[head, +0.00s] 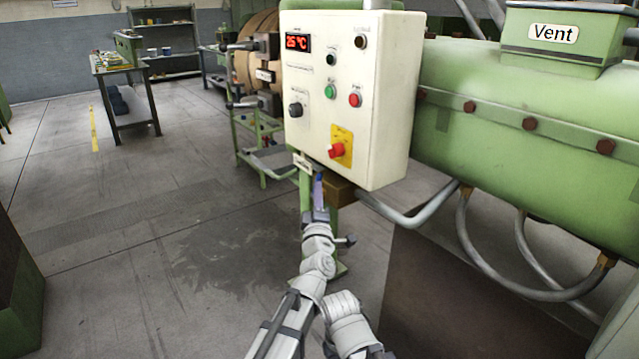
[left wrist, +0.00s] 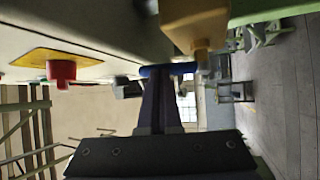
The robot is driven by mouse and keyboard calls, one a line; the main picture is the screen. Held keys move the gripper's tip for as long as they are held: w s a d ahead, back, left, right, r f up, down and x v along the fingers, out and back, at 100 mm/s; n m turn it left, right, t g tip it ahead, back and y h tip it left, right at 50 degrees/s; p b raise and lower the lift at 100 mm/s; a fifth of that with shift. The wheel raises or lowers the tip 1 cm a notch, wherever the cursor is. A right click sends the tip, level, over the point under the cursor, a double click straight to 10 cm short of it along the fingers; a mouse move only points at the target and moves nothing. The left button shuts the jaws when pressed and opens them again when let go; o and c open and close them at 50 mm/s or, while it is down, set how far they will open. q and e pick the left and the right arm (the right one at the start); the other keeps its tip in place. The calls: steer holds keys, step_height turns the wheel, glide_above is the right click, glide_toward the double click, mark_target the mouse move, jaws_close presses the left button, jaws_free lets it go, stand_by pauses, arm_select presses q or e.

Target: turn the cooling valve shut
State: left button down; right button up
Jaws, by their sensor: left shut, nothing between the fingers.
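The cooling valve is a brass body (head: 340,189) under the white control box, with a blue lever handle (head: 318,178) at its left. In the left wrist view the brass body (left wrist: 193,24) is at the top, and the blue handle (left wrist: 180,68) runs sideways in front of the fingertips. My left gripper (head: 317,200) is just below the box, its fingers shut and empty. In the left wrist view its fingertips (left wrist: 158,75) are right at the blue handle, partly covering it; I cannot tell whether they touch. My right gripper is not in view.
The white control box (head: 335,100) hangs above the gripper, with a red knob (head: 336,151) on its front. Metal pipes (head: 415,213) and the green extruder (head: 510,120) are at right. The floor (head: 130,240) at left is clear.

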arm_select(q)
steer(key=shift+w+a+r+p, duration=0.35)
steer(key=shift+w+a+r, duration=0.1)
steer(key=shift+w, duration=0.1)
steer(key=shift+w+a+r, duration=0.1)
steer(key=shift+w+r, duration=0.05)
stand_by(0.6)
